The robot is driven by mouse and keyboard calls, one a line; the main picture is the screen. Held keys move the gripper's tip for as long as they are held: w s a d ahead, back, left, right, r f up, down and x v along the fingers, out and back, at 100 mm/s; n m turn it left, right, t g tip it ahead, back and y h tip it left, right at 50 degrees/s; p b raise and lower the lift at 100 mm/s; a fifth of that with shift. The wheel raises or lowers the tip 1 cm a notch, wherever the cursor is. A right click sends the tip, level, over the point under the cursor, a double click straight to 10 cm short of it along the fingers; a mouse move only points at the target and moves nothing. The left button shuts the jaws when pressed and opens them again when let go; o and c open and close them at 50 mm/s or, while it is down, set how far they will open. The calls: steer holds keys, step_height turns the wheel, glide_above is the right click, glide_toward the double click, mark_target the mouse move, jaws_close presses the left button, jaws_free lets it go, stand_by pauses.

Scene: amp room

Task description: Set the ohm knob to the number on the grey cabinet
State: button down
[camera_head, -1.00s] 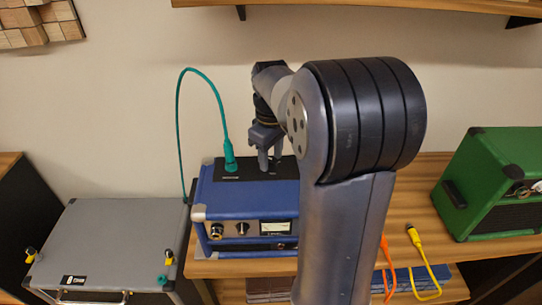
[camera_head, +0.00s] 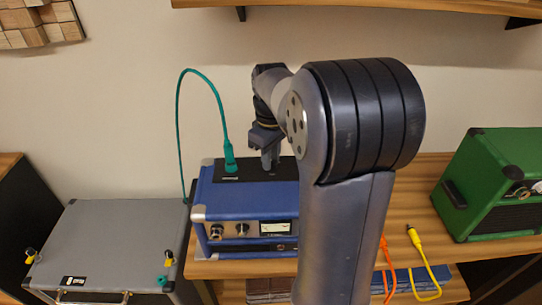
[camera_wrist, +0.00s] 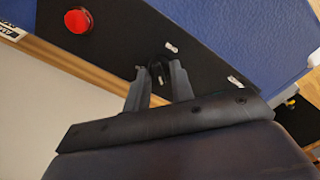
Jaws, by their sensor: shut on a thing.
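The blue amp (camera_head: 245,200) stands on the wooden bench with a black panel (camera_head: 208,180) on its top. In the wrist view, a small black knob (camera_wrist: 156,70) sits on this panel (camera_wrist: 115,45), between my fingertips. My gripper (camera_wrist: 157,78) is shut on it. In the head view my gripper (camera_head: 270,165) points down at the panel and hides the knob.
A green amp (camera_head: 495,185) stands at right. A shelf (camera_head: 370,5) hangs above.

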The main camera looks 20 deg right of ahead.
steer(key=shift+m, duration=0.3)
steer(key=m+p, duration=0.2)
steer(key=m, duration=0.2)
steer(key=shift+r+p, duration=0.1)
steer(key=shift+p, duration=0.25)
steer(key=m+p, duration=0.1)
steer(key=m, duration=0.4)
steer(key=shift+d, duration=0.15)
steer(key=c, duration=1.3)
jaws_free()
steer(key=shift+o, duration=0.2)
step_height(320, 180, up, 11)
steer(key=shift+f+p, duration=0.2)
steer(key=shift+p, duration=0.1)
